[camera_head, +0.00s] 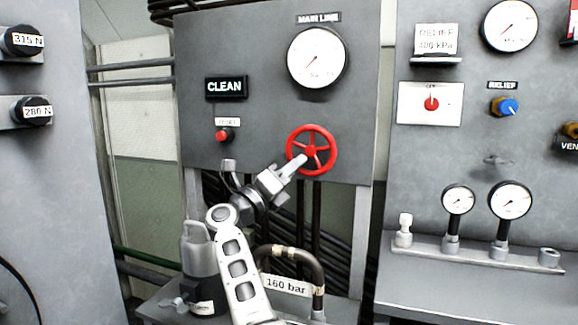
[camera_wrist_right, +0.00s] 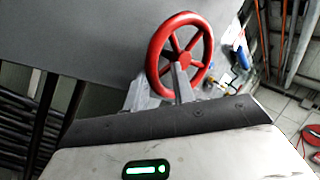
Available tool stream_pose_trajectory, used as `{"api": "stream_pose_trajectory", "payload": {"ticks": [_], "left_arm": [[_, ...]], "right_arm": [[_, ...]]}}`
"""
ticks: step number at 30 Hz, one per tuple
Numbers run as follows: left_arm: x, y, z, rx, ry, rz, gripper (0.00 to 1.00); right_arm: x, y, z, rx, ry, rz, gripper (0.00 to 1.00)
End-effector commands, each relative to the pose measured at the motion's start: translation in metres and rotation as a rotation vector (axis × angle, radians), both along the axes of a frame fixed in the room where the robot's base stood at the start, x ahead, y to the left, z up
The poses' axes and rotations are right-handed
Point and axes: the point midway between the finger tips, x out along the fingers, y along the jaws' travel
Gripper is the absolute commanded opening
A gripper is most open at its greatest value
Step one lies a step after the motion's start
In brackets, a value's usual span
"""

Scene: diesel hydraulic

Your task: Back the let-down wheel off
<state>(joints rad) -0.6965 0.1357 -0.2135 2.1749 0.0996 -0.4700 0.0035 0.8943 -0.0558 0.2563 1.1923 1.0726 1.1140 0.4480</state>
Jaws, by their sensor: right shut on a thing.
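The red spoked handwheel (camera_head: 325,134) is mounted on the grey panel, below the main line gauge (camera_head: 317,58). My right gripper (camera_head: 297,163) reaches it from the lower left, with its fingertips at the wheel's lower left side. The right gripper is shut on the wheel; the exact contact is partly hidden by the fingers. My left gripper is not in view.
A grey bottle (camera_head: 198,262) and a hose marked 160 bar (camera_head: 318,270) stand below. The right panel carries a blue relief knob (camera_head: 509,108) and small gauges (camera_head: 458,200).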

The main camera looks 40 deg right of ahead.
Motion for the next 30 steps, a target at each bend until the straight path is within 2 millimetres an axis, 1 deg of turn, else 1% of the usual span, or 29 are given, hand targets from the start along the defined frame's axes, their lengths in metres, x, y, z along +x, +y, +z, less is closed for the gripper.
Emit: {"api": "stream_pose_trajectory", "payload": {"ticks": [6,15,21,30], "left_arm": [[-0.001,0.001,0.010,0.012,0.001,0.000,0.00],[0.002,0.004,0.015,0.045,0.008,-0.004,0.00],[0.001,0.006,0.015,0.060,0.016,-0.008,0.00],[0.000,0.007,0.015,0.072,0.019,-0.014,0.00]], "right_arm": [[-0.007,-0.004,-0.005,-0.099,0.172,0.001,0.03],[-0.015,-0.009,-0.009,-0.204,0.350,0.003,0.03],[-0.018,-0.011,-0.010,-0.244,0.418,0.002,0.03],[-0.019,-0.012,-0.012,-0.265,0.452,0.002,0.03]]}}
